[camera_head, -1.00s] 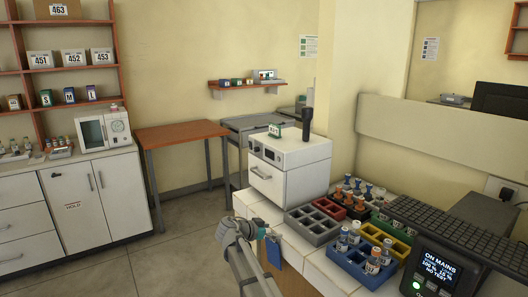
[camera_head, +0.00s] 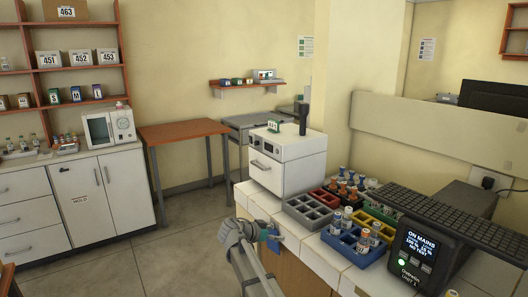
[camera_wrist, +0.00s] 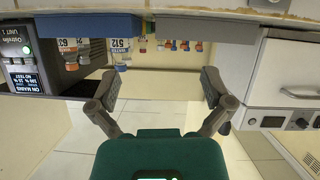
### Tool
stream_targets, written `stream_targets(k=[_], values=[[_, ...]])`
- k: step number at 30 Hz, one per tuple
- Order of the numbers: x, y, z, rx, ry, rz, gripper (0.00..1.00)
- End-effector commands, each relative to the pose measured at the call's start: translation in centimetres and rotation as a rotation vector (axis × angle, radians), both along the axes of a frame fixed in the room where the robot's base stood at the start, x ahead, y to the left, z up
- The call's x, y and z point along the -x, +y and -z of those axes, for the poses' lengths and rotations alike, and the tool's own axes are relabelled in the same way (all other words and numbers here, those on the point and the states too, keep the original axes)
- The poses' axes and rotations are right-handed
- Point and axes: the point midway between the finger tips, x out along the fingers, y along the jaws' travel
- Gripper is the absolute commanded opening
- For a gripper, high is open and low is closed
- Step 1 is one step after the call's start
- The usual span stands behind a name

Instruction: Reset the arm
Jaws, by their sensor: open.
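My gripper (camera_wrist: 160,88) shows in the wrist view with its two dark fingers spread apart and nothing between them. That view appears upside down. In the head view my arm (camera_head: 243,245) rises from the bottom centre, its end beside the front edge of the white counter; the fingers cannot be made out there. The white incubator (camera_head: 287,172) stands on the counter beyond the arm with its front door shut. It also shows at the right of the wrist view (camera_wrist: 285,75), apart from the fingers.
A grey rack (camera_head: 306,215), a blue rack (camera_head: 345,245) with vials, red and yellow racks, and a lit display unit (camera_head: 415,255) crowd the counter. An orange-topped table (camera_head: 182,131) and a white cabinet (camera_head: 75,190) stand at the back left. The floor (camera_head: 175,245) between is clear.

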Motion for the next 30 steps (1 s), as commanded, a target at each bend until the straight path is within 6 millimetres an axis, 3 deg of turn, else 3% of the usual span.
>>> stream_targets(k=[11, 17, 24, 30], values=[[3.1, -3.7, 3.7, -0.052, 0.187, -0.015, 1.00], [6.1, -6.6, 6.9, -0.111, 0.351, -0.050, 1.00], [12.5, -10.7, 12.6, -0.258, 0.641, -0.181, 1.00], [18.2, -12.7, 16.7, -0.402, 0.842, -0.367, 1.00]])
